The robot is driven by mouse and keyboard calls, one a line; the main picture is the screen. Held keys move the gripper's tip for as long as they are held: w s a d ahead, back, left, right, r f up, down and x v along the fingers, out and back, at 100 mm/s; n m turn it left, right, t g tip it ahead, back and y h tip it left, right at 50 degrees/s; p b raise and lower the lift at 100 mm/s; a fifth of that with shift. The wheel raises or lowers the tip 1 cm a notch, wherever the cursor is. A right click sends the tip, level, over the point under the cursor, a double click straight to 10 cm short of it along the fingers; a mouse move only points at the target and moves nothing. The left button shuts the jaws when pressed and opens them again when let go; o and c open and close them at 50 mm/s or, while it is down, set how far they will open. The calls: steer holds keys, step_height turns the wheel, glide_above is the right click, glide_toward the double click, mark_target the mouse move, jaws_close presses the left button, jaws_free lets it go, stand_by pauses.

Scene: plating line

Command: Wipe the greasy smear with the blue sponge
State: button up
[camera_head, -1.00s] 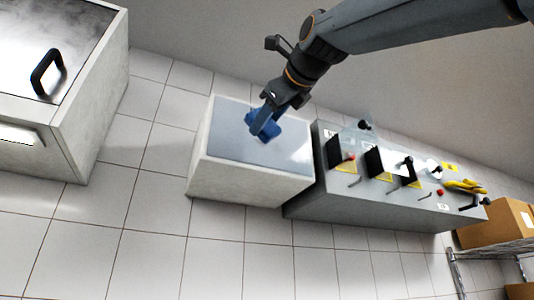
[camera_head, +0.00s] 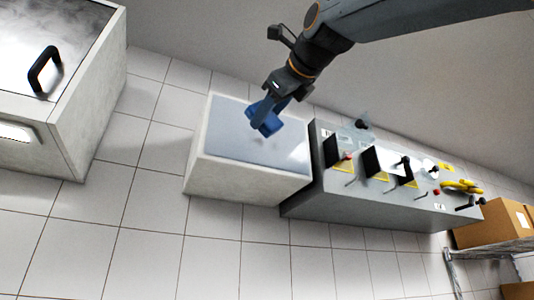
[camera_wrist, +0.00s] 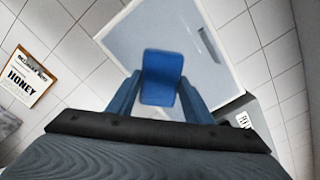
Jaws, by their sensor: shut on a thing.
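The blue sponge (camera_wrist: 161,77) sits between the two fingers of my gripper (camera_wrist: 162,92) in the wrist view. In the head view my gripper (camera_head: 263,118) is shut on the sponge (camera_head: 266,121) over the grey top of a white block-shaped counter (camera_head: 225,148). The sponge is above or against that top; I cannot tell whether it touches. A faint dark elongated mark (camera_wrist: 210,46) shows on the top in the wrist view, right of the sponge. I cannot tell if it is the greasy smear.
A grey control console (camera_head: 370,195) with levers and yellow labels adjoins the counter's right side. A white cabinet with a black handle (camera_head: 44,68) stands at the left. Cardboard boxes (camera_head: 497,222) sit at the far right. A HONEY sign (camera_wrist: 24,76) shows in the wrist view.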

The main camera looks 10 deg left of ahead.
mark_target(250, 140)
steer(key=p+x, duration=0.1)
steer(key=x, duration=0.5)
steer(key=shift+p, duration=0.4)
steer(key=shift+x, duration=1.2)
stand_by(0.4)
steer(key=shift+w+d, duration=0.4)
steer(key=shift+d, duration=0.4)
steer(key=shift+w+d, duration=0.45)
steer(key=shift+d, duration=0.35)
steer(key=shift+w+d, duration=0.65)
steer(key=shift+d, duration=0.3)
steer(key=shift+w+d, duration=0.65)
steer(key=shift+d, duration=0.35)
steer(key=shift+w+d, duration=0.65)
steer(key=shift+d, duration=0.3)
steer(key=shift+a, duration=0.1)
steer(key=shift+s+a, duration=0.65)
steer(key=shift+a, duration=0.3)
steer(key=shift+s+a, duration=0.65)
steer(key=shift+a, duration=0.35)
steer(key=shift+s+a, duration=0.65)
steer(key=shift+a, duration=0.3)
steer(key=shift+s+a, duration=0.4)
steer(key=shift+a, duration=0.35)
steer(key=shift+s+a, duration=0.4)
steer(key=shift+a, duration=0.4)
